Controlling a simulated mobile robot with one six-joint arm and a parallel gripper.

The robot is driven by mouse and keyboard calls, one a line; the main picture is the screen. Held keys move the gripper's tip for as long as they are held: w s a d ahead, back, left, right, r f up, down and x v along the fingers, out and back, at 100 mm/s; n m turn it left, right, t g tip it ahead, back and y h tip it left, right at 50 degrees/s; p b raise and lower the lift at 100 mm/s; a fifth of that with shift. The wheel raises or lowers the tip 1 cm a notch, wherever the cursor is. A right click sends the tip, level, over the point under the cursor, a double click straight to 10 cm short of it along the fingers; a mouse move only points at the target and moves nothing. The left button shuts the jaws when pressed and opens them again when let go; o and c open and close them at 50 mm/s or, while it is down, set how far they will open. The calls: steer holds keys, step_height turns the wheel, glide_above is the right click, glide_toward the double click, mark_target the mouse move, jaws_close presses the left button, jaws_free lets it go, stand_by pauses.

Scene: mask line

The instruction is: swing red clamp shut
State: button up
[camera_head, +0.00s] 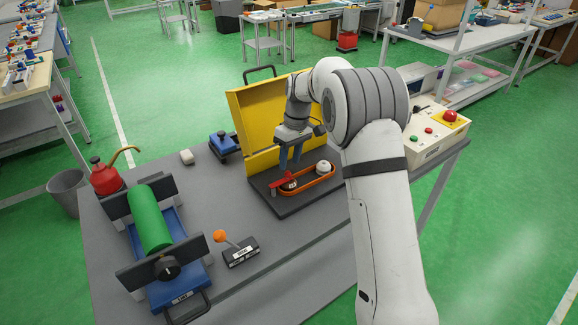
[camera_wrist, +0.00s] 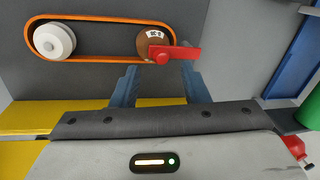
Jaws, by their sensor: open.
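The red clamp (camera_head: 281,178) is a flat red bar at the left end of the orange belt loop. In the wrist view the red clamp (camera_wrist: 176,53) reaches rightward from a brown pulley (camera_wrist: 148,42) with a small label. My gripper (camera_head: 289,160) points down just behind the clamp. In the wrist view my gripper (camera_wrist: 158,72) is open, with its two blue fingers apart. The right fingertip is close to the clamp's free end; I cannot tell whether they touch. Nothing shows between the fingers.
The orange belt (camera_head: 309,187) also loops round a white pulley (camera_head: 323,168). A yellow cover (camera_head: 248,112) stands open behind. A control box (camera_head: 437,133) with a red button is to the right. A green roller (camera_head: 150,218) and an orange-knobbed lever (camera_head: 220,236) are at left.

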steer(key=shift+w+d+r, duration=0.15)
steer(key=shift+w+r, duration=0.05)
steer(key=shift+r, duration=0.95)
steer(key=shift+w+d+r, duration=0.15)
steer(key=shift+r, duration=0.95)
steer(key=s+d+r+m+t, duration=0.1)
steer(key=s+d+r+m, duration=0.3)
steer(key=s, duration=0.5)
steer(key=s+d+r+m+t, duration=0.1)
steer(key=s+d+r, duration=0.4)
steer(key=s, duration=0.3)
steer(key=s+d+f+m+t, duration=0.1)
steer(key=s+d+f+m, duration=0.1)
steer(key=s, duration=0.7)
steer(key=s+d+f+m+t+h, duration=0.1)
steer(key=s+d+m, duration=0.1)
steer(key=s, duration=0.7)
steer(key=shift+d+f+h, duration=0.3)
steer(key=shift+d+f, duration=0.1)
steer(key=shift+d, duration=0.05)
